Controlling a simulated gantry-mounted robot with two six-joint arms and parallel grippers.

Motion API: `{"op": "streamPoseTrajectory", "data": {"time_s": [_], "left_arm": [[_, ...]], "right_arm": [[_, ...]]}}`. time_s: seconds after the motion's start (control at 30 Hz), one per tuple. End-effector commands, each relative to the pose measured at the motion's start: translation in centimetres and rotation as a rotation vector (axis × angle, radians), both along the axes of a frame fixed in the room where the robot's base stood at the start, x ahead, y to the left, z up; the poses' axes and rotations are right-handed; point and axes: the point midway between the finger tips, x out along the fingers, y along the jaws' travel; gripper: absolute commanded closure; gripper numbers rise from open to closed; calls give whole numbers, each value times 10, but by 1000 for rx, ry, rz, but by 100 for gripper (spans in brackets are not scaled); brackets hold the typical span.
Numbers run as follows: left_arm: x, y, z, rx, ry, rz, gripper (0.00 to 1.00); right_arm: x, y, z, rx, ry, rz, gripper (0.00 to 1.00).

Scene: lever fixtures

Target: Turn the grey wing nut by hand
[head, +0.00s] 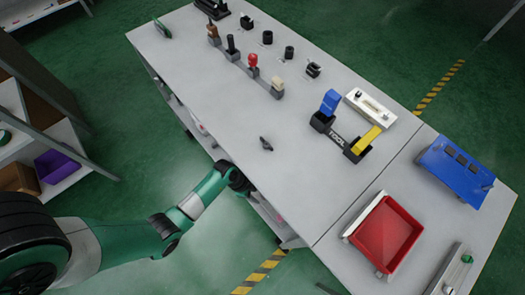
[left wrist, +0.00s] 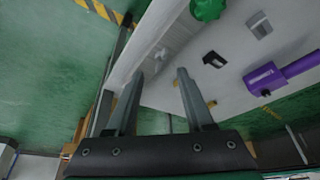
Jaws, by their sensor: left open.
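My right gripper is not in view.
A blue and yellow lever fixture (head: 337,136) stands right of the nut. Several levers, including a red-knobbed one (head: 252,64), stand behind. A red tray (head: 386,236) is at right. The left wrist view shows a green knob (left wrist: 207,9) and a purple tool (left wrist: 265,78).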

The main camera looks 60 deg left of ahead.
Motion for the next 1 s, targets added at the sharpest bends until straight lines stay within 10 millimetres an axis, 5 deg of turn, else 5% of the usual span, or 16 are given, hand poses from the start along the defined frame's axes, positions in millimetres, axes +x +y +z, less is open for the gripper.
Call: {"op": "streamPoseTrajectory", "data": {"time_s": [0.03,0.2,0.6,0.9,1.0], "left_arm": [[4,-3,-21,1,-2,-2,47],[12,-11,-45,1,-1,-1,47],[16,-14,-50,0,-1,0,47],[16,-14,-50,0,-1,0,100],[16,-14,-50,0,-1,0,100]], "right_arm": [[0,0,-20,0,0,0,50],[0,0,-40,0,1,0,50],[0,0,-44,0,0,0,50],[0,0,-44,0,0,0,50],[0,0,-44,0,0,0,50]]}}
